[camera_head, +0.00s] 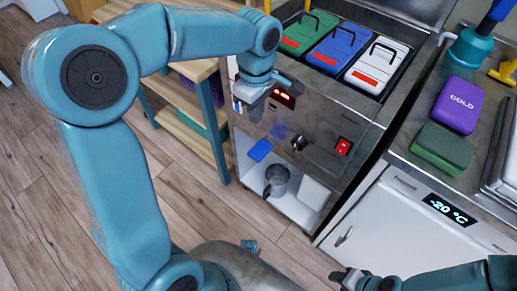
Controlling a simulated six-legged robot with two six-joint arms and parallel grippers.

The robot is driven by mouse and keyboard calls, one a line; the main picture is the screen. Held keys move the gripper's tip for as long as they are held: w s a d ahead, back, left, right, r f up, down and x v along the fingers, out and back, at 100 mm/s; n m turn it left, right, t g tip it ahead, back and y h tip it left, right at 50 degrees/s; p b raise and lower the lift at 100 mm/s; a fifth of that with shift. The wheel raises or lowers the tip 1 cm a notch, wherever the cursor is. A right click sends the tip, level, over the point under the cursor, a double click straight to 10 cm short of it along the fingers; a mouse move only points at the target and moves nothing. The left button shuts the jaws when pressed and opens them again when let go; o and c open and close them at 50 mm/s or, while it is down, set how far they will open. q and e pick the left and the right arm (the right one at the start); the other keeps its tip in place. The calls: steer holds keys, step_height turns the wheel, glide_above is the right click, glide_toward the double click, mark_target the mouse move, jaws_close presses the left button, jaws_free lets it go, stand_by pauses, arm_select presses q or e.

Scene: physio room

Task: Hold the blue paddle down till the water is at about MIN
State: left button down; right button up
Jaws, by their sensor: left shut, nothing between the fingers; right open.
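The blue paddle (260,150) juts from the front of the steel heater unit (330,112), above an open white recess. A grey metal jug (277,181) stands in the recess below it. My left gripper (252,97) is shut and empty, in front of the unit's upper left panel, above the paddle and apart from it. A small blue and white strip (237,104) shows beside the gripper; I cannot tell if it is the water gauge. No MIN mark or water level is readable. My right gripper (345,277) is open and empty at the bottom edge, low before the white freezer.
The panel has a red display (284,97), a black knob (299,143) and a red switch (343,146). Green, blue and white lids top the unit. A wooden shelf (190,125) stands left. The freezer (400,225) is right, with purple and green packs above.

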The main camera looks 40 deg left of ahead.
arm_select(q)
steer(key=shift+s+d+f+b, duration=0.1)
steer(key=shift+s+f+b, duration=0.1)
steer(key=shift+b, duration=0.2)
steer(key=b, duration=0.5)
glide_toward(256, 153)
step_height(256, 153, down, 7)
steer(key=shift+r, duration=0.1)
